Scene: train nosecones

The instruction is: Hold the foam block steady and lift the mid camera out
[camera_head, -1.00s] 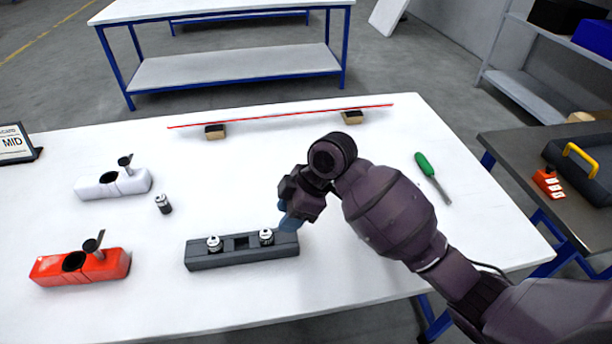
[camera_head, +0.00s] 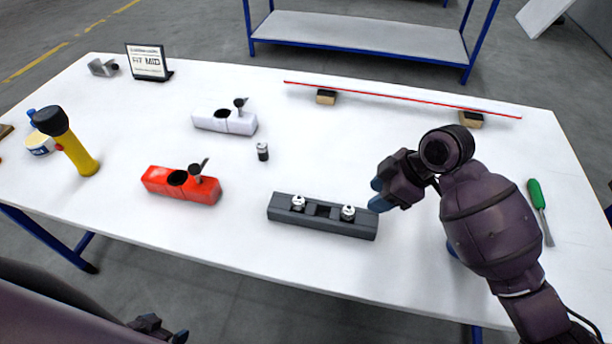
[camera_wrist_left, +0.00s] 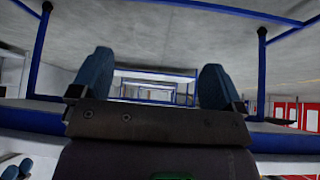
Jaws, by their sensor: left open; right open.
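The dark grey foam block (camera_head: 310,222) lies on the white table in the head view. A small silver-and-black camera (camera_head: 298,203) sits near its left end and another camera (camera_head: 347,213) nearer its right end. The slot between them looks dark and empty. A third small camera (camera_head: 262,151) stands upright on the table behind the block. My right gripper (camera_head: 377,194) is open at the block's right end; I cannot tell if it touches. My left gripper (camera_head: 157,328) is open, low at the bottom left, off the table's front edge. Its blue fingers (camera_wrist_left: 157,82) are empty in the left wrist view.
A red nosecone (camera_head: 160,183) and a white nosecone (camera_head: 210,122) lie left of the block. A yellow flashlight (camera_head: 78,150), a "FIT MID" sign (camera_head: 148,63), a red-edged bar (camera_head: 400,98) and a green screwdriver (camera_head: 538,197) surround them. The table front is clear.

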